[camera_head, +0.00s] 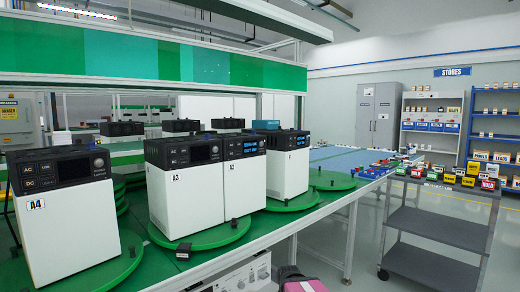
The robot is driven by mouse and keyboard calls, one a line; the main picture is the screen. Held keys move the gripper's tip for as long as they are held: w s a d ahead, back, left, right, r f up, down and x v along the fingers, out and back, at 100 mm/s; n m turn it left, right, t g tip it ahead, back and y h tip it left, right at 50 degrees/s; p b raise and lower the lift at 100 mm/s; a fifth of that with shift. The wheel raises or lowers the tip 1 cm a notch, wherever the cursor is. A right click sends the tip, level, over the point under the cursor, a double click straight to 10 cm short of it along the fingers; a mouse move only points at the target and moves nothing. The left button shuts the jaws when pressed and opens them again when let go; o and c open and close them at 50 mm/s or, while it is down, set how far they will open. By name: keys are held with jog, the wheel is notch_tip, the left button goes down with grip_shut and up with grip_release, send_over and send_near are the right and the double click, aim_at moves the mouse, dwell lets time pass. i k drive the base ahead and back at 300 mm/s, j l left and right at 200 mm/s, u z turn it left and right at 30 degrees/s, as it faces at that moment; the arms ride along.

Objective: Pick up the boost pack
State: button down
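I cannot pick out a boost pack by a readable name. Small coloured boxes, yellow, red, green and black, with labels too small to read, stand on the grey trolley (447,225) at right. A pink and dark object (300,281), cut off by the bottom edge, shows below the bench; I cannot tell what it is. A small black block (183,252) sits at the front edge of a green turntable (215,238). My gripper is not in view.
White units with black instruments on top stand on green turntables along the bench: A4 (70,235), A3 (175,205) and others. A blue-topped table (340,158) lies beyond. Grey cabinets (377,115) and shelves stand behind. Floor (355,235) is clear between bench and trolley.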

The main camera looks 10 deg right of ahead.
aim_at(473, 168)
jog(key=z, duration=1.8)
jog(key=i+l+z, duration=0.4)
jog(key=i+z, duration=0.4)
jog(key=i, duration=0.2)
jog(key=i+l, duration=0.1)
jog(key=i, duration=0.4)
jog(key=i+l, duration=0.1)
jog(key=i, duration=0.4)
jog(key=i+l+u, duration=0.1)
jog(key=i, duration=0.4)
jog(key=i+l, duration=0.15)
jog(key=i, duration=0.3)
